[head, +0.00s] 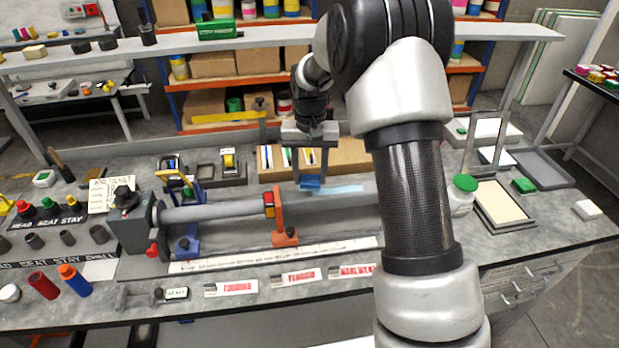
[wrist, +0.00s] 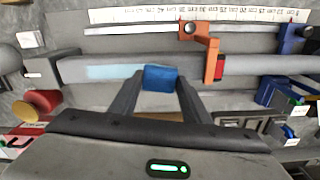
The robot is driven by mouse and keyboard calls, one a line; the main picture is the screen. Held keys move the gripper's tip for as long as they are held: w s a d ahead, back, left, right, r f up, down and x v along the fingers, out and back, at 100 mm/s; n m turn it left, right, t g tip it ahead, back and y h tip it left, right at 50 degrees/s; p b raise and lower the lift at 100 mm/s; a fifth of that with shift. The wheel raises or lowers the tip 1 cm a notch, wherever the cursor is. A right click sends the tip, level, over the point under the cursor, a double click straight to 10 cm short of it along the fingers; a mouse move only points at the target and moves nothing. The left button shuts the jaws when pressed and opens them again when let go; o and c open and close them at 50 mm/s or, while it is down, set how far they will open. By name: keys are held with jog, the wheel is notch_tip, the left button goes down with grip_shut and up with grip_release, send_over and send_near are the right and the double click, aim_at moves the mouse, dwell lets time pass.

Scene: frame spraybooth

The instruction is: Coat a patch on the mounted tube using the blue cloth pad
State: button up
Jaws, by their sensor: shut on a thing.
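My gripper (head: 310,180) points down over the mounted tube (head: 225,212) and is shut on the blue cloth pad (head: 310,183). The pad (wrist: 160,77) shows between the two fingers in the wrist view and lies over the grey tube (wrist: 195,70); it appears to touch the tube. A pale blue coated patch (wrist: 105,72) lies on the tube beside the pad, to its left in the wrist view and to its right in the head view (head: 347,189). An orange clamp (head: 281,220) stands by the tube. My arm hides the tube's right end in the head view.
A blue clamp (head: 188,232) and the dark headstock (head: 128,228) stand at the tube's left. A white ruler strip (head: 250,258) lies in front.

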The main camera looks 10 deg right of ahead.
jog(key=shift+s+d+r, duration=0.15)
jog(key=shift+r, duration=0.4)
notch_tip(320, 180, up, 2)
jog(key=shift+r+p, duration=0.1)
jog(key=shift+p, duration=0.8)
jog(key=shift+r, duration=1.1)
